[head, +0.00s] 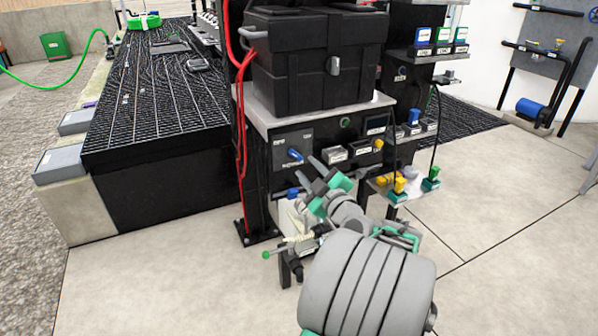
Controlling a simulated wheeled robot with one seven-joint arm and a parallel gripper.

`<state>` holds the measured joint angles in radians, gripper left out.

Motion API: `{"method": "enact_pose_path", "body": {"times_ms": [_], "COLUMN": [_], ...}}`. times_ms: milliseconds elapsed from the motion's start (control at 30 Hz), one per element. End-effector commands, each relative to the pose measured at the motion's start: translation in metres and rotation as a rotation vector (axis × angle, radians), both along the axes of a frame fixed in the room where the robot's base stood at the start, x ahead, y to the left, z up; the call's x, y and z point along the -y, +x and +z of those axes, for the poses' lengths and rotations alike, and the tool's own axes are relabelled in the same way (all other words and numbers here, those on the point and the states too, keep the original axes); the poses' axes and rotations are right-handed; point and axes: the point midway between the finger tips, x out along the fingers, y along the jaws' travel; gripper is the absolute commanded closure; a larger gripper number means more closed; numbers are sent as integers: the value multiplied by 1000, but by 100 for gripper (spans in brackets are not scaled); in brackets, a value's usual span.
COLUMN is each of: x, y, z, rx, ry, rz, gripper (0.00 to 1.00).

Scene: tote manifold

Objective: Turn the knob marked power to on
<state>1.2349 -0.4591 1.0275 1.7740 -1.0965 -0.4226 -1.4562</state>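A blue knob (295,155) sits on the upper left of the dark control panel (283,137), below the black tote. Small labels are beside it, but I cannot read them. My gripper (307,168) is in front of the panel, just below and right of this knob. Its two grey fingers point up and left toward the panel and look spread, with nothing seen between them. They seem apart from the knob, but the depth gap is hard to judge. The gripper covers the lower middle of the panel. Another small blue part (293,192) shows at the panel's lower left.
The black tote (318,70) stands on the grey shelf above the panel. Red hoses (240,130) run down the left post. Small switch boxes (336,154) and yellow and green connectors (400,184) are at the right. The concrete floor is clear at the front left.

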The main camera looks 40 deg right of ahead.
Motion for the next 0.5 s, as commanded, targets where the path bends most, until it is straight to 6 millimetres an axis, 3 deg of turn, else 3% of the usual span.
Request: {"method": "enact_pose_path", "body": {"times_ms": [233,500], "x": [11,16], "y": [46,58], "z": [-1,1], "rx": [-1,-2], "ry": [0,2], "rz": [6,1], "gripper": [65,65]}}
